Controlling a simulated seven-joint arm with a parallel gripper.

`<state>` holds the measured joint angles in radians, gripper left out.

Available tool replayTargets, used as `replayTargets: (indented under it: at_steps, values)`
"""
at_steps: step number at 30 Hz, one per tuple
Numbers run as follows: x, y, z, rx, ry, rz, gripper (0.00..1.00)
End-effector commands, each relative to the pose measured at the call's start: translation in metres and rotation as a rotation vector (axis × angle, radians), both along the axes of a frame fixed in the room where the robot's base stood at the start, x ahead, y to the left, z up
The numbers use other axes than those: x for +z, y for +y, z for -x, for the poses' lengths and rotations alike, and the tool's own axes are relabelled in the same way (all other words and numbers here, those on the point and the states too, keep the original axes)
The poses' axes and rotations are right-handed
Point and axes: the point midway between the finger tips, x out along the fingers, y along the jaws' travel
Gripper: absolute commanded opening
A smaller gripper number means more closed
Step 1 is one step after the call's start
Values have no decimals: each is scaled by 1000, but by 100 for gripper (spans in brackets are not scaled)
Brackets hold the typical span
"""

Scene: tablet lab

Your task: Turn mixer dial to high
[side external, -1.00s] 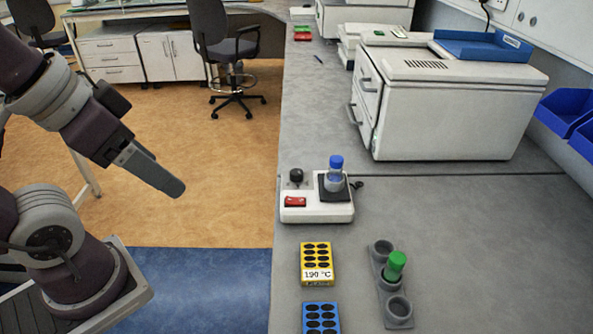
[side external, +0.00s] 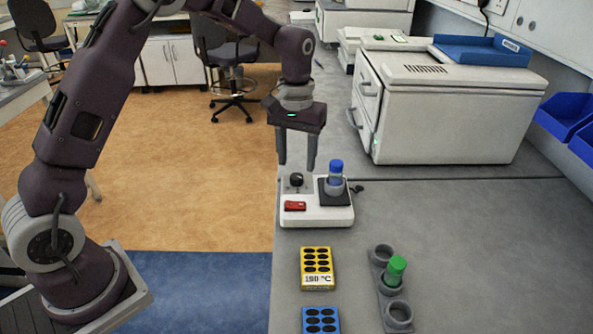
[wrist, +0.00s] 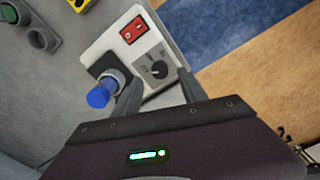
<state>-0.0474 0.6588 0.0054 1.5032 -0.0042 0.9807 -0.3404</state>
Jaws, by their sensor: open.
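The mixer (side external: 317,214) is a white box near the bench's left edge. Its black dial (side external: 297,180) stands at the back left, with a red switch (side external: 295,206) in front of it. A blue-capped vial (side external: 336,175) stands upright on the mixer's black pad. My gripper (side external: 297,168) is open, pointing down over the dial. In the wrist view the dial (wrist: 159,69) with its pointer shows between the fingers (wrist: 160,92), which appear around or just above it; contact cannot be told. The left finger there is close beside the blue cap (wrist: 99,96).
A yellow block (side external: 317,268) and a blue block (side external: 320,320) lie in front of the mixer. A grey holder (side external: 398,314) with a green-capped tube (side external: 396,268) is to their right. A large white machine (side external: 450,115) stands behind.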

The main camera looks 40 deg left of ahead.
Motion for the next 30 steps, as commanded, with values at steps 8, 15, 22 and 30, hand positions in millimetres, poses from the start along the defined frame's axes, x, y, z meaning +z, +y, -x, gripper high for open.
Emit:
replayTargets:
  at_steps: [8,15,22,30]
  values:
    - [-39,0,1,-1,1,-1,50]
    - [-41,0,0,-1,-1,0,50]
    - [-41,0,0,-1,-1,0,7]
    - [-40,0,0,-12,-1,0,0]
